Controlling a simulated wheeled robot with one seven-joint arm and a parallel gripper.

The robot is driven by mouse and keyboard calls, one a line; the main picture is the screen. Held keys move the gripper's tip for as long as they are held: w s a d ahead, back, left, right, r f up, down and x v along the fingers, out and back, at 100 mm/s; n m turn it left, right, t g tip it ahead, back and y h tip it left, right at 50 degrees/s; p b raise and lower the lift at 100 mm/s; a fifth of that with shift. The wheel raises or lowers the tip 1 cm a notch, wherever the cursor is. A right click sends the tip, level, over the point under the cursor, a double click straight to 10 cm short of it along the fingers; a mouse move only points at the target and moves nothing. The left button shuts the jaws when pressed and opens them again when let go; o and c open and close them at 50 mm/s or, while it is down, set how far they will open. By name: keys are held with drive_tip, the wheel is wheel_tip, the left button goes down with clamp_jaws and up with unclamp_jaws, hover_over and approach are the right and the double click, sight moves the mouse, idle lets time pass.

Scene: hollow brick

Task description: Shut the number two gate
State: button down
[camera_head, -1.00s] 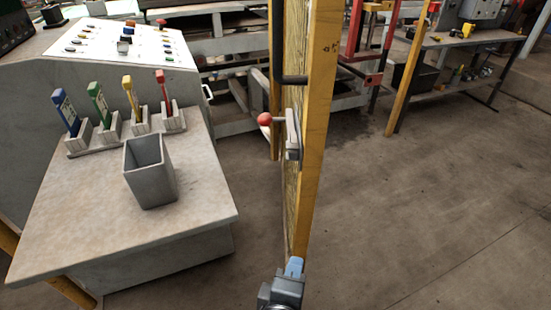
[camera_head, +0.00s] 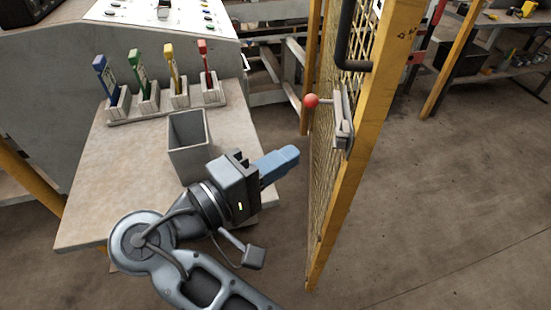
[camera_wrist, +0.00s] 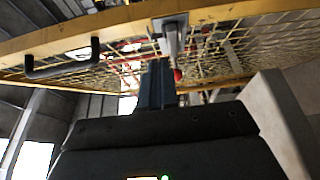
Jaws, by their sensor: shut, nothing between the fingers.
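The gate (camera_head: 365,130) is a yellow frame with wire mesh, standing open and seen nearly edge-on right of centre in the head view. It carries a black handle (camera_head: 345,45) and a grey latch (camera_head: 342,122) with a red ball knob (camera_head: 311,101). My gripper (camera_head: 292,154) has blue fingers, shut and empty, just left of the gate and below the knob, seemingly apart from it. In the wrist view the fingers (camera_wrist: 157,70) point toward the gate, with the latch (camera_wrist: 172,38), red knob (camera_wrist: 178,75) and black handle (camera_wrist: 62,70) beyond them. No gate number is readable.
A grey console table (camera_head: 100,190) stands at left, with an open grey bin (camera_head: 190,150) and several coloured tags in slotted holders (camera_head: 165,101). A control panel (camera_head: 160,12) is behind. A workbench (camera_head: 500,35) is at far right. The floor right of the gate is clear.

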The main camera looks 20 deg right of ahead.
sight(353, 135)
drive_tip(key=d, duration=0.2)
drive_tip(key=d+p, duration=0.1)
drive_tip(key=d, duration=0.2)
drive_tip(key=w+d+p, duration=0.1)
drive_tip(key=d, duration=0.2)
drive_tip(key=shift+w+d, duration=0.1)
drive_tip(key=shift+d, duration=0.05)
drive_tip(key=shift+s+d, duration=0.2)
drive_tip(key=shift+d, duration=0.3)
